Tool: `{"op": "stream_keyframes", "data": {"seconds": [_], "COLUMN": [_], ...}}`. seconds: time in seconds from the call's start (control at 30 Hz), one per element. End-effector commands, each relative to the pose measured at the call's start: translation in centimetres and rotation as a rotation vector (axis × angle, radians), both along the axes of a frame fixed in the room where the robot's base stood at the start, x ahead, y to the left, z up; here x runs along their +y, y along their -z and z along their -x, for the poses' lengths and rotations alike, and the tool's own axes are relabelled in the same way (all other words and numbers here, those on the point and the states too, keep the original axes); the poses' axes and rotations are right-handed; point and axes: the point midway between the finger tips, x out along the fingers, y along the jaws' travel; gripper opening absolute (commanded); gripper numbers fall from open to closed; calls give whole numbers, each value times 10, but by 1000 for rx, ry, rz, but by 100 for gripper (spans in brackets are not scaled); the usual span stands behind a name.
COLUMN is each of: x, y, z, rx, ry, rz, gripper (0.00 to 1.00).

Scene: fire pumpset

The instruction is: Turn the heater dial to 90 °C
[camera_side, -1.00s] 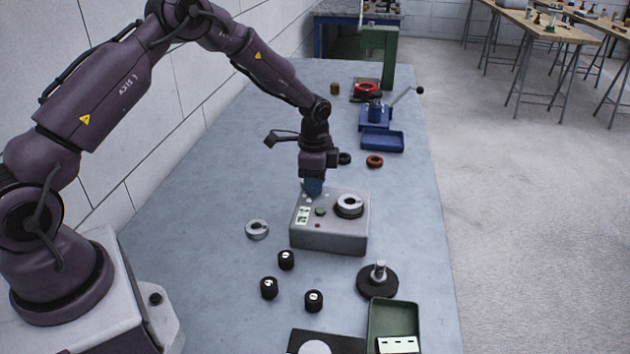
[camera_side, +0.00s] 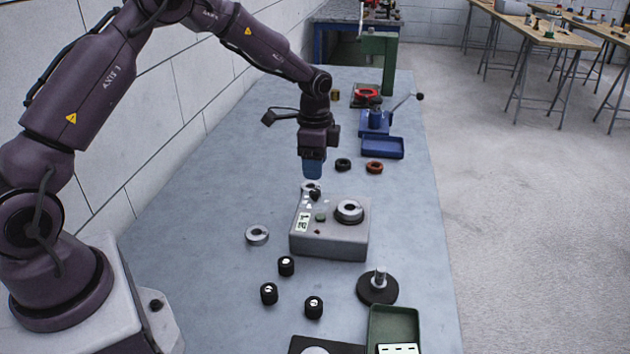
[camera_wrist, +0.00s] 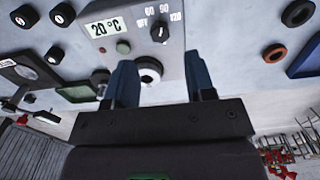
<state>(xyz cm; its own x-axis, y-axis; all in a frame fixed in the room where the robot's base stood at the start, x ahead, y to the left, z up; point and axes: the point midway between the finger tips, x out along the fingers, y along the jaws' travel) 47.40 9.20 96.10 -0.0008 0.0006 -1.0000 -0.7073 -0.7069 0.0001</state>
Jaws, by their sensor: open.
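The heater is a grey box (camera_side: 330,240) on the bench. Its black dial (camera_side: 315,195) is at the back left of the top face. In the wrist view the dial (camera_wrist: 159,32) has a white mark and printed numbers around it, including 60, 90 and 120.
A metal ring on a black seat (camera_side: 349,210) is on the heater's right. A loose metal ring (camera_side: 257,235) lies left of the heater. Several black cylinders (camera_side: 286,265) and a black-based post (camera_side: 378,287) stand in front. Black (camera_side: 343,165) and red (camera_side: 375,167) rings lie behind.

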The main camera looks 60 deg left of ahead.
Motion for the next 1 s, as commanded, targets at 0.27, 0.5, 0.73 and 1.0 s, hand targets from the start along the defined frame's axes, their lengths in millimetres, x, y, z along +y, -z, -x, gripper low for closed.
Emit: {"op": "stream_keyframes", "data": {"seconds": [0.27, 0.5, 0.73, 1.0], "x": [0, 0, 0, -6], "y": [-53, -66, -66, -51], "z": [-1, 0, 0, 17], "rx": [-2, 1, 1, 41], "ry": [-1, 0, 0, -184], "rz": [-1, 1, 1, 15], "gripper": [50, 50, 50, 50]}}
